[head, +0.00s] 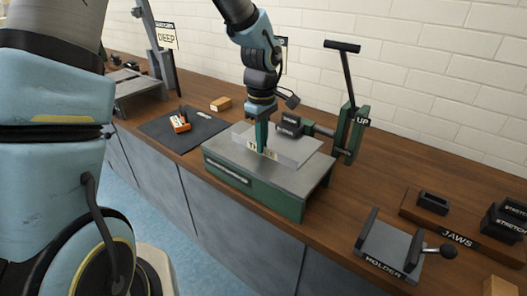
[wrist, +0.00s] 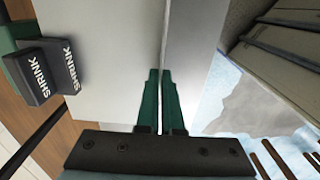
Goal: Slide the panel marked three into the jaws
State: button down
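The light grey panel (head: 293,148) lies over the grey top of the green machine (head: 287,203). Its front edge carries a label partly hidden by my fingers; only its end letters show. My gripper (head: 262,148) points down at that front edge. In the wrist view, my gripper (wrist: 162,100) has its green fingers close together on either side of the panel's thin edge, and the panel (wrist: 115,60) spreads to the left. The black jaws marked SHRINK (head: 290,122) are by the panel's back edge; the jaws (wrist: 62,66) also show at left. I cannot tell whether the panel is between them.
A lever marked UP (head: 344,75) stands behind the machine. A holder (head: 391,246) and a JAWS rack (head: 455,225) with spare black blocks are at the right. A dark mat (head: 203,132) with an orange item and a wooden block (head: 221,104) are at the left.

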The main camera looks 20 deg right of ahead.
jog(key=shift+d, duration=0.15)
jog(key=shift+c, duration=2.2)
grip_release()
notch_tip(320, 180, up, 7)
jog(key=p, duration=0.5)
jog(key=s+a, duration=0.5)
jog(key=a, duration=0.5)
jog(key=shift+s+a+b, duration=0.3)
jog(key=shift+s, duration=0.05)
